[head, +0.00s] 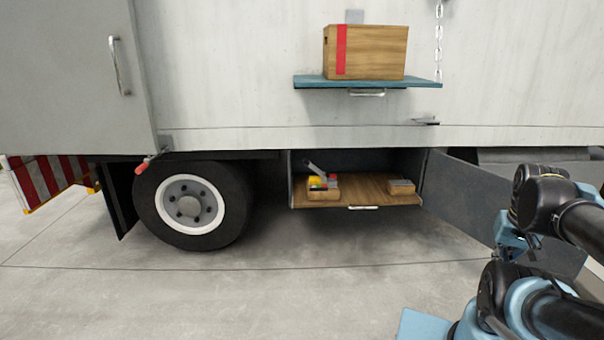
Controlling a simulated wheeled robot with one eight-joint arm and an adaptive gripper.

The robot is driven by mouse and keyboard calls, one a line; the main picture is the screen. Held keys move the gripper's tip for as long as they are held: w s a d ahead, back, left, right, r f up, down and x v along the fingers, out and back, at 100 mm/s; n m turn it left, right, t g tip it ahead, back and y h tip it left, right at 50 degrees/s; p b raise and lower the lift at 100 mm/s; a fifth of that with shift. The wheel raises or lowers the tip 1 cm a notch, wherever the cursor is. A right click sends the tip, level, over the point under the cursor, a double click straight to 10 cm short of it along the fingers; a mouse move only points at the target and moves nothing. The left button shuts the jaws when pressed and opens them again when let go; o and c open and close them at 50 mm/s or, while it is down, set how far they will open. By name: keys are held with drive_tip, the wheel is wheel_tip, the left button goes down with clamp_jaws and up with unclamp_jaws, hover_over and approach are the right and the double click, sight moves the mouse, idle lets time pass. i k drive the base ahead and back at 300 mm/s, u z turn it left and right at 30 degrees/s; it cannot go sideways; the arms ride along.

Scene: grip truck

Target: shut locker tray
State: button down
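The locker tray (350,193) is a wooden board low under the truck body, in the head view. It lies in an open dark locker to the right of the wheel. A pale bar handle (363,208) is on its front edge. How far the tray stands out of the locker is hard to tell. A small wooden box with yellow, red and grey items (322,187) sits on its left side. A smaller box (401,187) sits on its right. My arm is folded at the right, apart from the tray. I cannot make out my gripper.
The grey locker door (463,198) hangs open at the right, beside my arm. Above, a blue shelf (310,82) on a chain (438,40) holds a wooden crate (375,52). A truck wheel (190,205) stands left. The concrete floor (280,295) in front is clear.

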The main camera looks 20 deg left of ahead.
sight(353, 190)
drive_tip(key=k, duration=1.05)
drive_tip(key=z, duration=0.15)
drive_tip(key=i, duration=1.8)
drive_tip(key=u, duration=0.6)
